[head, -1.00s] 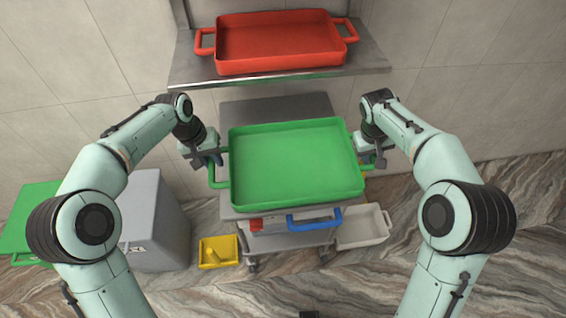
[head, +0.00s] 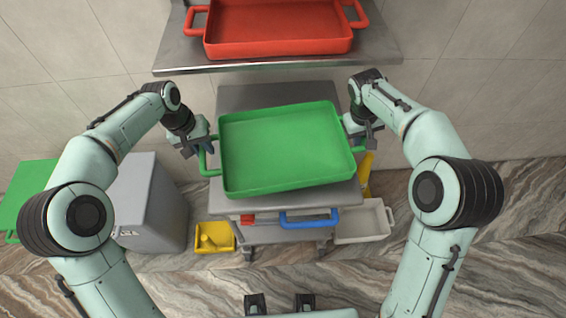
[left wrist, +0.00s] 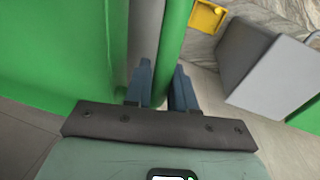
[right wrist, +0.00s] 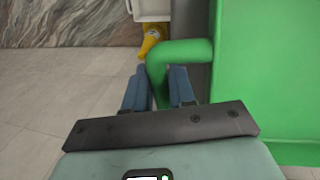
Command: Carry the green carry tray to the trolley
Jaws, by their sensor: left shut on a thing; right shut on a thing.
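The green carry tray (head: 285,150) is held between my two arms in the head view, empty and slightly tilted in the picture. My left gripper (head: 203,147) is shut on its left handle, which shows between the fingers (left wrist: 163,88) in the left wrist view. My right gripper (head: 362,138) is shut on its right handle, which also shows between the fingers (right wrist: 160,85) in the right wrist view. The grey metal trolley (head: 275,95) is seen behind and below the tray. The tray hides most of its top, and I cannot tell whether they touch.
A red tray (head: 280,28) sits on a metal shelf (head: 180,55) at the back. A grey box (head: 150,215), a yellow bin (head: 214,237) and a white bin (head: 365,222) stand around the trolley. Another green tray (head: 28,195) is at far left. A blue handle (head: 308,219) shows low on the trolley.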

